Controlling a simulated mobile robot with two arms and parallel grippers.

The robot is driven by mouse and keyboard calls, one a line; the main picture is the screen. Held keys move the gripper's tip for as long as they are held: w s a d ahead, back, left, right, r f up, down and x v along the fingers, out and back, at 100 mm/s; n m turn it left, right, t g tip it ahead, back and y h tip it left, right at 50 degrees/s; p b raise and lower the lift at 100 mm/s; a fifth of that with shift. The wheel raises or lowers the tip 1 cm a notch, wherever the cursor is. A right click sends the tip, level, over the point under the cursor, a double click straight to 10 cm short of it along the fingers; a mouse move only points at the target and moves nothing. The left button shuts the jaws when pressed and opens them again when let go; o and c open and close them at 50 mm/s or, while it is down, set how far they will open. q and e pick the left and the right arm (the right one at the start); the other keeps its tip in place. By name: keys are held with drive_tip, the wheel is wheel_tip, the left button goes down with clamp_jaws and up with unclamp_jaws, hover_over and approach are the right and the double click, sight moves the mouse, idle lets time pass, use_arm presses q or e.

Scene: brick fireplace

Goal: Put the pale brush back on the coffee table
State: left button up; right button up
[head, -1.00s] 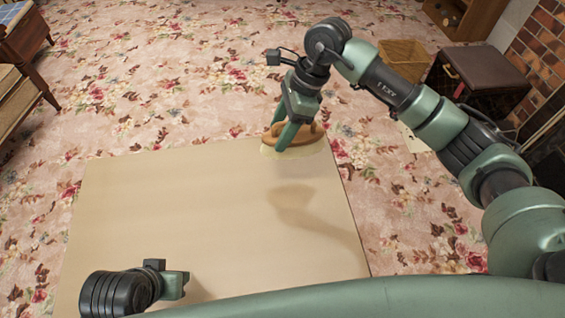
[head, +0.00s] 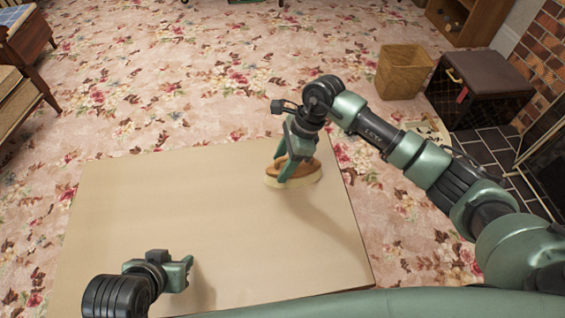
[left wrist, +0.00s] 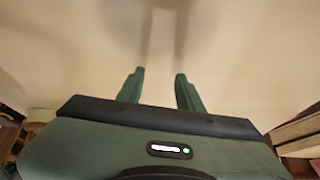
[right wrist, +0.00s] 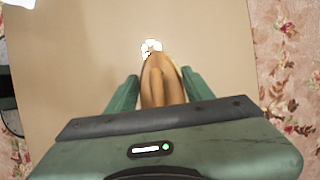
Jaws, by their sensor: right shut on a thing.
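The pale brush (head: 304,172) has a brown wooden back and handle with cream bristles below. It is at the far right part of the coffee table (head: 170,215), bristles down, over the tabletop. My right gripper (head: 287,166) is shut on its handle. In the right wrist view the brush (right wrist: 161,84) sits between the two fingers. The brush's shadow lies close beside it, and I cannot tell whether the bristles touch the table. My left gripper (head: 186,274) is open and empty above the table's near left part. The left wrist view shows its fingers (left wrist: 157,88) apart over bare tabletop.
The rest of the tabletop is clear. Flowered carpet (head: 190,75) surrounds it. A wicker basket (head: 402,72) and a dark brown-topped stool (head: 484,85) stand at the back right, near the brick fireplace (head: 540,55). Wooden furniture (head: 20,50) stands at the left.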

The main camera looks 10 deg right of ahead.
use_arm(q)
drive_tip(key=shift+w, duration=0.2)
drive_tip(key=shift+w+r, duration=0.1)
drive_tip(key=shift+r, duration=0.05)
use_arm(e)
drive_tip(key=o, duration=1.3)
use_arm(q)
drive_tip(key=shift+g+y, duration=0.3)
drive_tip(key=shift+g, duration=0.6)
drive_tip(key=s, duration=0.2)
drive_tip(key=s+a+f+p, duration=0.1)
drive_tip(key=s, duration=0.1)
use_arm(e)
drive_tip(key=v, duration=0.4)
drive_tip(key=shift+w, duration=0.1)
use_arm(q)
drive_tip(key=shift+s+a+r+p, duration=0.15)
drive_tip(key=shift+s+r+p, duration=0.25)
drive_tip(key=shift+r+p, duration=0.1)
use_arm(e)
drive_tip(key=v, duration=0.8)
